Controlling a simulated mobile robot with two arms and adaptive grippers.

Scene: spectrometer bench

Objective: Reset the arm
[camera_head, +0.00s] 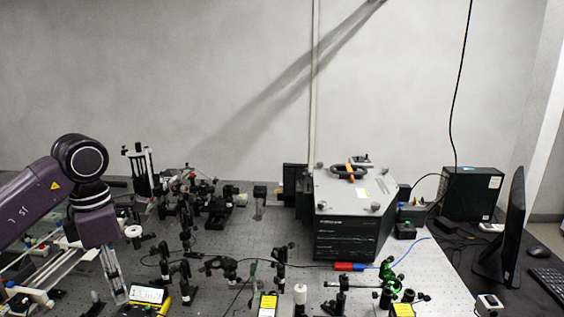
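My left arm (40,205) comes in from the left edge, purple with a black and grey round joint. Its gripper (117,294) hangs from the wrist with grey fingers pointing down over the left front of the bench. The fingers show as one narrow shape, so I cannot tell whether they are open or shut. I see no object in them. The gripper is just left of a yellow-cased meter (148,295) with a lit display. Whether it touches anything is unclear. My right arm and gripper are out of view.
The perforated optical bench (230,240) holds several black post-mounted optics around the gripper. A large grey spectrometer box (345,215) stands right of centre. A monitor (513,230) and keyboard (552,280) are at the far right. The air above the bench is mostly clear.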

